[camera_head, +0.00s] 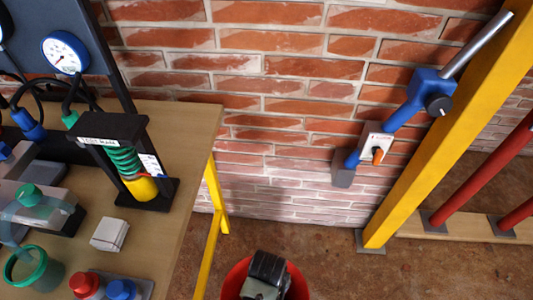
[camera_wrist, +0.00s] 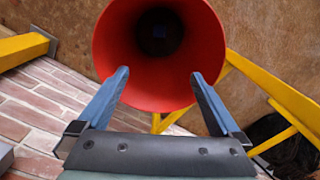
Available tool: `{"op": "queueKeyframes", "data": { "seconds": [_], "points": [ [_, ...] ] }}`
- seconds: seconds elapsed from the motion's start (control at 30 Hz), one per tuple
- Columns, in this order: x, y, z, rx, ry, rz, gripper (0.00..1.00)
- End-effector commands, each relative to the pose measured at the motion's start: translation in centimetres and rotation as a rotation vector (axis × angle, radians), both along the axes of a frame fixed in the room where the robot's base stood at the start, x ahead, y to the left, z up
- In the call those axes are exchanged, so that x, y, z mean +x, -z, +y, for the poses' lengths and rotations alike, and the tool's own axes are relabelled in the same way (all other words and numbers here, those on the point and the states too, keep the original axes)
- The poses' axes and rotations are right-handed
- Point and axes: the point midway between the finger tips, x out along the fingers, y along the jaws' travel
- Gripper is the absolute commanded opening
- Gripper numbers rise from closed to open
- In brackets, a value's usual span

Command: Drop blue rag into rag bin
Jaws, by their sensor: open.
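The red rag bin (camera_head: 234,281) stands on the floor at the bottom of the head view, partly covered by my gripper (camera_head: 266,275). In the wrist view I look into the open mouth of the bin (camera_wrist: 112,42); its bottom is dark. My gripper (camera_wrist: 160,74) is open, with its two fingers spread apart over the near part of the bin. Nothing shows between the fingers.
A brick wall (camera_head: 280,100) is behind. A yellow post (camera_head: 440,130) stands at the right. Bare floor (camera_head: 340,265) lies right of the bin.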

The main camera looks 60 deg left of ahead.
Motion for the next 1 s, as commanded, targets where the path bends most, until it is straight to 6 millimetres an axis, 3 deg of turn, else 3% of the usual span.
{"op": "queueKeyframes", "data": {
  "seconds": [0.03, 0.1, 0.27, 0.9, 1.0],
  "points": [
    [0.0, -1.5, 0.0, 0.002, 0.0, -0.002, 1.0],
    [0.0, -2.6, 0.0, 0.001, 0.0, -0.001, 1.0],
    [0.0, -4.2, 0.0, 0.001, 0.0, -0.001, 1.0],
    [0.0, -4.5, 0.0, 0.001, 0.001, -0.001, 1.0],
    [1.5, -5.4, 0.4, 0.026, 0.026, -0.039, 1.0]
  ]
}}
